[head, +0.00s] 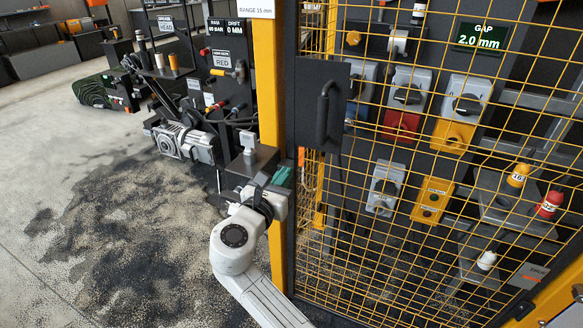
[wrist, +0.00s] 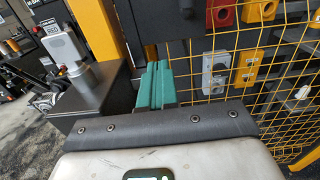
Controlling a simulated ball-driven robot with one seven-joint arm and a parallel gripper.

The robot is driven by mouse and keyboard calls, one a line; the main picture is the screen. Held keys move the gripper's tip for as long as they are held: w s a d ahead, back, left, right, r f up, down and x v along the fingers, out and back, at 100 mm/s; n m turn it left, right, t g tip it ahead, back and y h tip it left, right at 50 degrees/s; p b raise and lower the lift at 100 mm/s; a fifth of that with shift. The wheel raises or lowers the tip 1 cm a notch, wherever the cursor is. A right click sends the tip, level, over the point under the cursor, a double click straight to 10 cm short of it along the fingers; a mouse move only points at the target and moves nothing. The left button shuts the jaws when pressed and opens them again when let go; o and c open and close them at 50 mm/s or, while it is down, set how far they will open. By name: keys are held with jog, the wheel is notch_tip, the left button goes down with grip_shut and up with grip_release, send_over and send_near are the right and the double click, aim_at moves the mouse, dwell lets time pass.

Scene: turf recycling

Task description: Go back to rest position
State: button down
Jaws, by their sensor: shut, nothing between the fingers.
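My gripper (head: 283,177) shows at the end of my white arm, close to the yellow post at the left edge of the mesh cage. In the wrist view its teal fingers (wrist: 155,86) are together with nothing between them. They point toward the dark panel by the post. A dark box with a grey knob on top (head: 249,146) is beside the gripper on its left; this box also shows in the wrist view (wrist: 90,97). I cannot tell whether the fingers touch anything.
A yellow mesh cage (head: 400,200) with a dark handle (head: 326,110) fills the right. Behind it are switches and yellow, red and white capped pieces. A grey motor (head: 184,142) and labelled panels stand at the left. The floor (head: 110,230) at left is open, with dark granules scattered.

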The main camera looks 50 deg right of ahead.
jog(key=shift+s+a, duration=0.15)
jog(key=shift+a, duration=0.3)
jog(key=s+f+m+g+y, duration=0.3)
jog(key=s+f+m+y, duration=0.6)
jog(key=s+f+m, duration=0.65)
jog(key=s+a+f+m+g+y, duration=0.1)
jog(key=s+a+f+m+y, duration=0.2)
jog(key=s, duration=0.4)
jog(key=s+a+f+m+g+y, duration=0.1)
jog(key=s+a+f+m+y, duration=0.3)
jog(key=s+a+f, duration=0.2)
jog(key=shift+s+a+y, duration=0.4)
jog(key=shift+s+a, duration=0.25)
jog(key=shift+s, duration=0.55)
